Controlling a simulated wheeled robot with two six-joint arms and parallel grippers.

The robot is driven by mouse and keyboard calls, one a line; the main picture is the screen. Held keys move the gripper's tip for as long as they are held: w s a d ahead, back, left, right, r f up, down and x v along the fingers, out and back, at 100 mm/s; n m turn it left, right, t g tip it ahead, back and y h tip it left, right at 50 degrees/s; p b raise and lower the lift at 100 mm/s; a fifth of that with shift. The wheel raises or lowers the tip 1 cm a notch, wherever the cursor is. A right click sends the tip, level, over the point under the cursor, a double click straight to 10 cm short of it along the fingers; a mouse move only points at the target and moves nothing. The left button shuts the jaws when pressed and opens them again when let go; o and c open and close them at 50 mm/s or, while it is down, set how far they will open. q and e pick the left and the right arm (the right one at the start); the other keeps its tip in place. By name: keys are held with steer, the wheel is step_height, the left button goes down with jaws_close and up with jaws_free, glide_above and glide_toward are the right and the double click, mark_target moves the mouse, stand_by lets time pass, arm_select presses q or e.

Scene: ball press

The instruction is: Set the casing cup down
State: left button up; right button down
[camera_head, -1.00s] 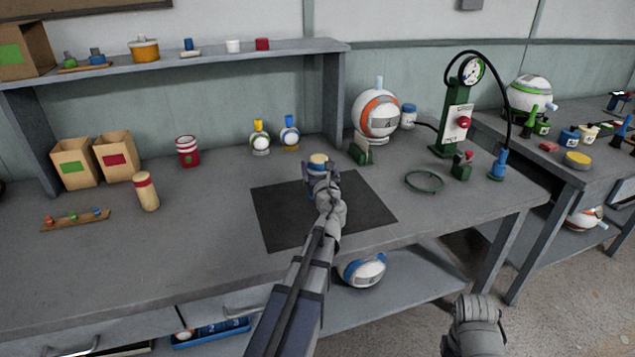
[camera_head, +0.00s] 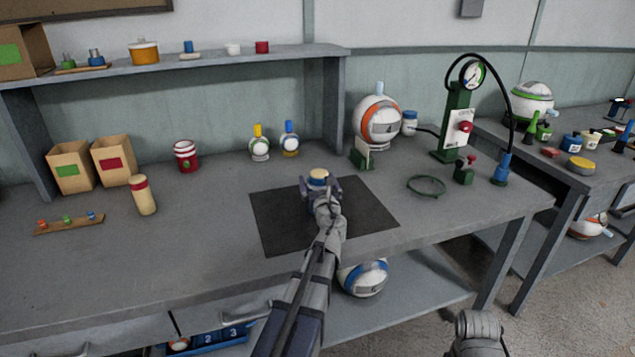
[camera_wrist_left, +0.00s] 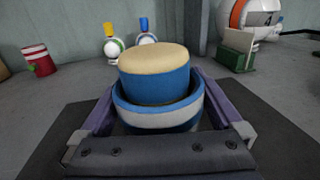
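The casing cup (camera_wrist_left: 158,119) is blue with a white band. A blue cylinder with a cream top (camera_wrist_left: 155,62) sits inside it, upright. In the head view the cup is mostly hidden by my left gripper (camera_head: 320,188), and the cream top shows above the fingers. My left gripper has one finger on each side of the cup, against its wall. The cup is upright over the dark mat (camera_head: 275,225), low down; I cannot tell whether its base touches it. Part of my right arm shows at the bottom right, but its gripper is not visible.
The mat around the cup is clear. Behind it stand two small bottles, one yellow-topped (camera_head: 259,143) and one blue-topped (camera_head: 289,140). A large orange-and-white ball (camera_head: 378,122), a green ring (camera_head: 426,186) and a green gauge press (camera_head: 455,120) are to the right.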

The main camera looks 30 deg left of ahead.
arm_select(q)
steer(key=shift+r+p, duration=0.3)
steer(key=v, duration=1.2)
steer(key=shift+w+d+f, duration=0.1)
steer(key=shift+f, duration=0.05)
stand_by(0.8)
